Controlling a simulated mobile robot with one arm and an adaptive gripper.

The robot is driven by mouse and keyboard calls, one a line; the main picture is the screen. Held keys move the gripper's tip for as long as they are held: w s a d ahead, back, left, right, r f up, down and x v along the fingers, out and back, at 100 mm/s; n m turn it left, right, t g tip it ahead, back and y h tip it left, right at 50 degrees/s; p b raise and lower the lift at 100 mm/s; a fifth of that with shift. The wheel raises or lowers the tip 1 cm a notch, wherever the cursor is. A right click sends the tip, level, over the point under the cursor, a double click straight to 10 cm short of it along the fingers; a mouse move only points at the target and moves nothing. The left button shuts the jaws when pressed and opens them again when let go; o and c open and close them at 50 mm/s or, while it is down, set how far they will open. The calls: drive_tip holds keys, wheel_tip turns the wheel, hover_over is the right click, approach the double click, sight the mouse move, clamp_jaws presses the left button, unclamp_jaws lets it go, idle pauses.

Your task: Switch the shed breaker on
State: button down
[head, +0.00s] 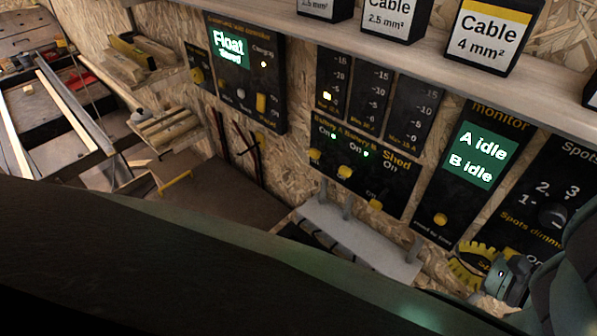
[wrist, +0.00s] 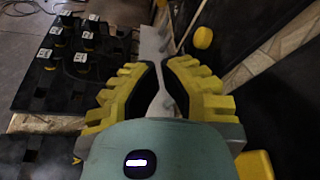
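The breaker panel (head: 362,168) is black and sits on the chipboard wall in the head view. It has three yellow levers, and green lights glow by the two left ones. The shed breaker lever (head: 375,205) is at its lower right, below the words "Shed On"; I see no green light by it. My gripper (head: 480,265) has yellow toothed fingers and is to the right of the panel, below the monitor. In the wrist view my gripper (wrist: 158,80) is open, with nothing held between its fingers. A yellow knob (wrist: 203,38) shows beyond the right finger; I cannot tell which one.
A grey shelf with upright pegs (head: 350,240) juts out below the breaker panel. The monitor (head: 480,155) reads "A idle, B idle". A wooden shelf (head: 420,55) with cable boxes runs above. Black blocks (wrist: 65,45) stand at left in the wrist view.

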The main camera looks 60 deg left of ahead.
drive_tip(key=shift+s, duration=0.15)
drive_tip(key=shift+a, duration=0.1)
drive_tip(key=b, duration=0.4)
approach(381, 198)
drive_tip(key=s+a+f, duration=0.2)
drive_tip(key=a+f, duration=0.3)
drive_tip(key=f, duration=0.2)
drive_tip(key=shift+w+x, duration=0.1)
drive_tip(key=shift+x, duration=0.65)
drive_tip(key=shift+w+x, duration=0.15)
drive_tip(key=shift+x, duration=0.65)
